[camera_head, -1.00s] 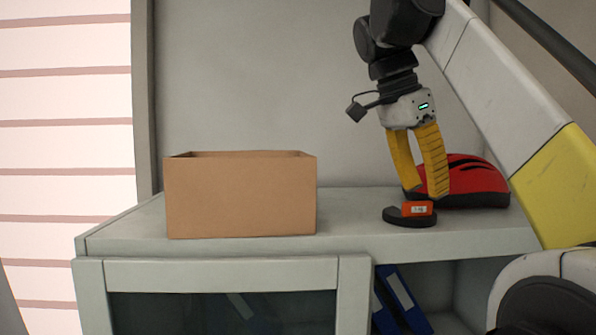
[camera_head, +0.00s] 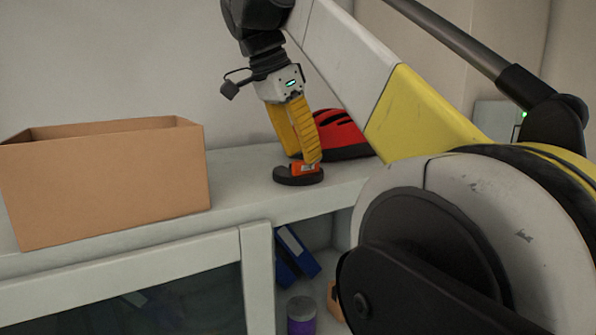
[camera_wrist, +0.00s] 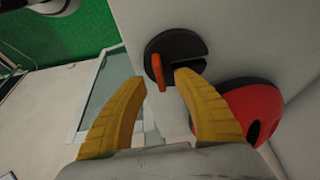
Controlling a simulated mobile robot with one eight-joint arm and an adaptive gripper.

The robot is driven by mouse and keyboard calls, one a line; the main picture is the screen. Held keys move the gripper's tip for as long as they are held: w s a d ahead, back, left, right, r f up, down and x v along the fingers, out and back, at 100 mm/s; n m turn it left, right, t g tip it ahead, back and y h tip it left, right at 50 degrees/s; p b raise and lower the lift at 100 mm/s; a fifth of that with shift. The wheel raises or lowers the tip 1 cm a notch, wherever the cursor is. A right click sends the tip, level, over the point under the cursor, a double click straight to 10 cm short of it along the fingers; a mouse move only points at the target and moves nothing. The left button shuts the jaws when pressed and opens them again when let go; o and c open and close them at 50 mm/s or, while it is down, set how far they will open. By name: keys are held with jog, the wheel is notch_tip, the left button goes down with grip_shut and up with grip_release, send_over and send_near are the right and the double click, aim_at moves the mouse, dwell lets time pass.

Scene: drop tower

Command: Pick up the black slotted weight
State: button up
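The black slotted weight (camera_head: 291,178) is a flat dark disc with an upright orange block (camera_head: 311,167) on it. It lies on the grey cabinet top near the front edge. My gripper (camera_head: 306,158) points down over it with its two yellow fingers. In the wrist view the disc (camera_wrist: 168,42) shows beyond the fingertips, its slot facing right. The orange block (camera_wrist: 158,72) stands between the fingertips of my gripper (camera_wrist: 160,78), with a small gap at each side. The fingers look open and hold nothing. The fingertips hide part of the block in the head view.
A red and black helmet (camera_head: 343,137) lies close behind and right of the weight. An open cardboard box (camera_head: 110,190) stands on the cabinet top (camera_head: 240,183) to the left, with bare surface between. Blue binders (camera_head: 298,250) and a purple-labelled jar (camera_head: 301,316) sit on the shelf below.

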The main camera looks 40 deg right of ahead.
jog(key=shift+x, duration=1.1)
jog(key=shift+f, duration=0.25)
grip_shut()
jog(key=shift+s+r, duration=0.1)
jog(key=shift+r, duration=0.05)
